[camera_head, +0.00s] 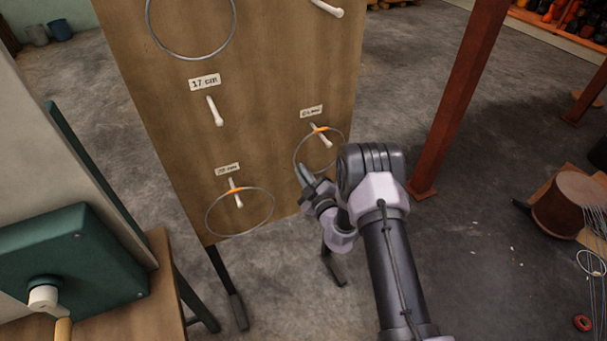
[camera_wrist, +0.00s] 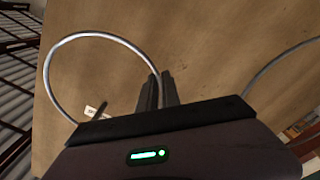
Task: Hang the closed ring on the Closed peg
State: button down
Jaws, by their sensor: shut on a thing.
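A thin grey ring with an orange patch (camera_head: 320,129) is at the right peg (camera_head: 324,139) on the wooden board. Its orange top crosses the peg; I cannot tell whether it bears on it. A small label (camera_head: 311,112), too blurred to read surely, sits above this peg. My gripper (camera_head: 305,174) is shut on the ring's lower left side, close to the board. In the wrist view the ring (camera_wrist: 95,35) arcs left from my shut fingers (camera_wrist: 158,92). My gripper body hides its lower part.
Another ring with an orange patch (camera_head: 236,190) hangs at the lower left peg (camera_head: 239,201). The peg under the 17 cm label (camera_head: 218,115) is bare. A larger ring (camera_head: 192,58) is at upper left. The board (camera_head: 270,85) stands on dark legs; a red post (camera_head: 460,90) is right.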

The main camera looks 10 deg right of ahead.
dwell(0.4)
jog(key=c, duration=1.5)
grip_release()
